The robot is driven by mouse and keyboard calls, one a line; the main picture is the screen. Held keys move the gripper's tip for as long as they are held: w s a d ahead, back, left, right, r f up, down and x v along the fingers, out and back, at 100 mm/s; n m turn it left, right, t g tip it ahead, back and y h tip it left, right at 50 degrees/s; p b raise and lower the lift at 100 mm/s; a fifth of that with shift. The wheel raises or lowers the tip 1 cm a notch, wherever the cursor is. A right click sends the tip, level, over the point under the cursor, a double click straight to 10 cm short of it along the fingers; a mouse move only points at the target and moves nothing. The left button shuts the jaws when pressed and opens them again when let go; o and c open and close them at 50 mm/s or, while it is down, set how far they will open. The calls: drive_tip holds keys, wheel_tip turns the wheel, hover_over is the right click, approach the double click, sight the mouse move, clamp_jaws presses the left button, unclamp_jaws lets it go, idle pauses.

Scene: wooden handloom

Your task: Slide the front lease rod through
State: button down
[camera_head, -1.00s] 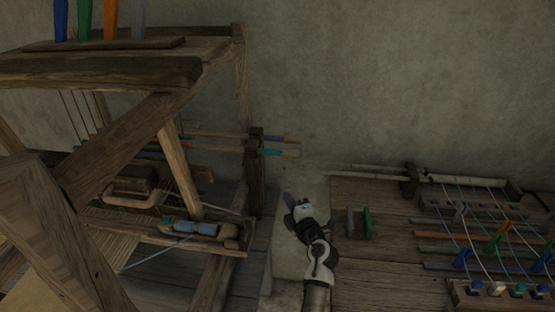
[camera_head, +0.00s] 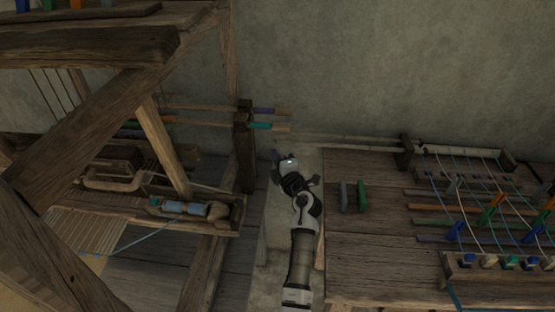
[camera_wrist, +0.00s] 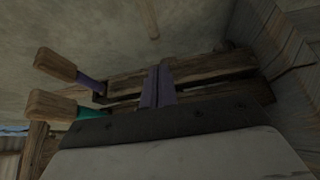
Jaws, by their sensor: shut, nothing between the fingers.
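Two lease rods stick out to the right of the loom's right post in the head view. One has a purple band (camera_head: 264,110); the other, lower in the picture and nearer, has a teal band (camera_head: 260,126). Both have bare wooden ends. In the wrist view their ends show at the left, purple-banded (camera_wrist: 88,82) above teal-banded (camera_wrist: 90,113). My gripper (camera_head: 276,157) is just below and beside the rod ends in the head view, apart from them. Its fingers (camera_wrist: 158,87) are shut together and empty. Which rod is the front one is not marked.
A dark slotted post (camera_head: 243,118) on the loom carries the rods. The loom frame (camera_head: 165,145) fills the left. At right a bench (camera_head: 370,260) holds a grey and a green block (camera_head: 361,196), several coloured bars and threads. A plain wall stands behind.

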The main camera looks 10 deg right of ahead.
drive_tip(key=x, duration=0.6)
drive_tip(key=shift+w, duration=0.1)
